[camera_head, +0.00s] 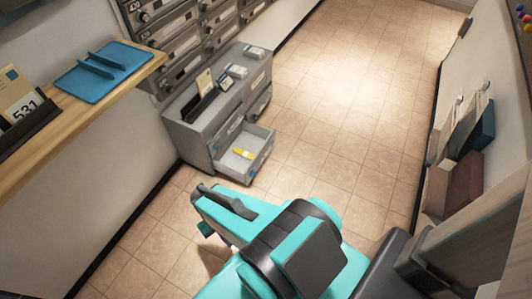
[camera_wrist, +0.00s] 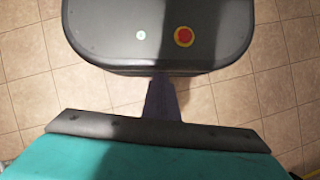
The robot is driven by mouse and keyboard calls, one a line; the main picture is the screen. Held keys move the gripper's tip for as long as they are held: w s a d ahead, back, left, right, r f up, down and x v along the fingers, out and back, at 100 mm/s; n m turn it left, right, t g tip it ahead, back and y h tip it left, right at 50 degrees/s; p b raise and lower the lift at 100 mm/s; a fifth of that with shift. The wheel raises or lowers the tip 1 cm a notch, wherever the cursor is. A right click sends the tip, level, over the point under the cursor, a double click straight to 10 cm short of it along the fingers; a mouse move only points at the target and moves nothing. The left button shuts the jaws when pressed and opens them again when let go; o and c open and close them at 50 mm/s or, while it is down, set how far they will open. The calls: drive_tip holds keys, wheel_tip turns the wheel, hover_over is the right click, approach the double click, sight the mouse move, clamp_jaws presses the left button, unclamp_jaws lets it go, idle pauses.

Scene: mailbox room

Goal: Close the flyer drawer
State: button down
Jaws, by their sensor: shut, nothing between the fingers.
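The flyer drawer (camera_head: 262,161) is a grey drawer low in the grey cabinet (camera_head: 192,137), and it stands pulled out. A small yellow item (camera_head: 243,153) lies inside it. My gripper (camera_head: 203,194) is shut and empty, in front of the cabinet and below the drawer in the head view. A gap shows between them there; the exact distance is hard to tell. The wrist view shows part of my gripper, my own dark body and floor tiles, but no drawer.
Wall mailboxes (camera_head: 180,47) rise behind the cabinet. A wooden shelf (camera_head: 85,112) with a blue tray (camera_head: 104,71) juts out at left. Boxes (camera_head: 463,185) stand along the right wall. The tiled floor (camera_head: 345,95) between is clear.

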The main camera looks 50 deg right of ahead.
drive_tip(key=w+d+f+m+t+y+b, duration=0.2)
drive_tip(key=w+d+f+m+t+b, duration=0.2)
drive_tip(key=w+d+m+b, duration=0.6)
drive_tip(key=w+d+f+m+t+y+b, duration=0.3)
drive_tip(key=w+d+f+m+b, duration=0.35)
drive_tip(key=d, duration=0.55)
drive_tip(key=s+d+r+m+t+h+b, duration=0.1)
drive_tip(key=d+m+b, duration=0.4)
drive_tip(key=d, duration=1.1)
drive_tip(key=s+d+r+m+t+h+b, duration=0.2)
drive_tip(key=d+m+t+b, duration=0.4)
drive_tip(key=d+m, duration=0.4)
drive_tip(key=d+r, duration=0.1)
drive_tip(key=d, duration=0.5)
drive_tip(key=shift+s+r, duration=0.2)
drive_tip(key=shift+s, duration=0.1)
drive_tip(key=b, duration=0.5)
approach(262, 151)
wheel_tip(262, 151, down, 4)
drive_tip(key=shift+w+a+r+b, duration=0.1)
drive_tip(key=shift+w+b, duration=0.15)
drive_tip(key=shift+w, duration=0.35)
drive_tip(key=shift+w+a+b, duration=0.15)
drive_tip(key=shift+w+b, duration=0.1)
drive_tip(key=shift+w, duration=0.3)
drive_tip(key=shift+w+a+b, duration=0.1)
drive_tip(key=shift+w+b, duration=0.15)
drive_tip(key=shift+w, duration=0.35)
